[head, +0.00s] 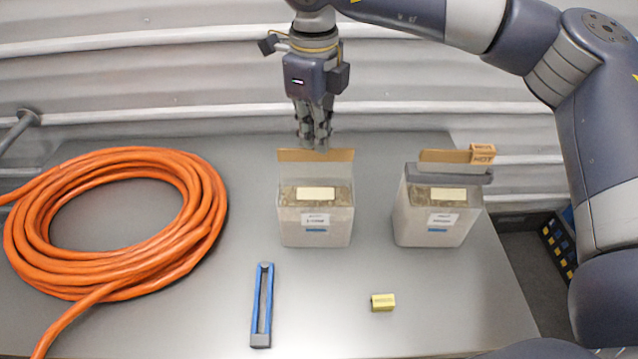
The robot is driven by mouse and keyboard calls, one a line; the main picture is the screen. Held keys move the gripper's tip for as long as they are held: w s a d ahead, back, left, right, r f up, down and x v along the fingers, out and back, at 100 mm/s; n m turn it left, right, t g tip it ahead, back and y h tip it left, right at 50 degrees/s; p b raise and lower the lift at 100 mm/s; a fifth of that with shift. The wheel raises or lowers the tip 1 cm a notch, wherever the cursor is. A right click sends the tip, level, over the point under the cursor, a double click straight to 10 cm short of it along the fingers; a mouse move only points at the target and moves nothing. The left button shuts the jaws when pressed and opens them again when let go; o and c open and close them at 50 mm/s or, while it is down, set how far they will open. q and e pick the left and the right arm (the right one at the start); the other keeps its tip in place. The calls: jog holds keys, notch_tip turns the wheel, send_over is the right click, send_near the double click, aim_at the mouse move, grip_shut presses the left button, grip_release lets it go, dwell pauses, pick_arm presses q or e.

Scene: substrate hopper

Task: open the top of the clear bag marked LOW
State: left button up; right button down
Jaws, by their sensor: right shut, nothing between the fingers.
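Two clear bags with brownish-grey filling stand upright on the table. The left bag (316,225) has a white label, too small to read surely, and a tan strip along its raised clear top. The right bag (432,222) also has a white label and a tan strip, with a grey bar across its top and an orange block (483,153) by its upper right corner that seems to read HOT. I cannot tell for sure which bag is marked LOW. My right gripper (314,143) is shut, pointing down at the left bag's tan strip; contact is unclear.
A coiled orange hose (205,215) fills the table's left side. A blue clip-like tool (262,305) and a small yellow block (383,301) lie in front of the bags. A dark bin (538,240) is beyond the table's right edge. A corrugated wall stands behind.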

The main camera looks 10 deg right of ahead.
jog(key=shift+f, duration=0.2)
jog(key=shift+r, duration=0.3)
jog(key=shift+w, duration=0.1)
dwell(0.3)
jog(key=shift+w+d+p, duration=0.2)
jog(key=shift+w, duration=0.45)
jog(key=shift+w+d+p, duration=0.15)
jog(key=shift+w, duration=0.45)
jog(key=shift+f, duration=0.2)
jog(key=shift+f+b, duration=0.5)
jog(key=shift+b, duration=0.1)
jog(key=shift+s, duration=0.1)
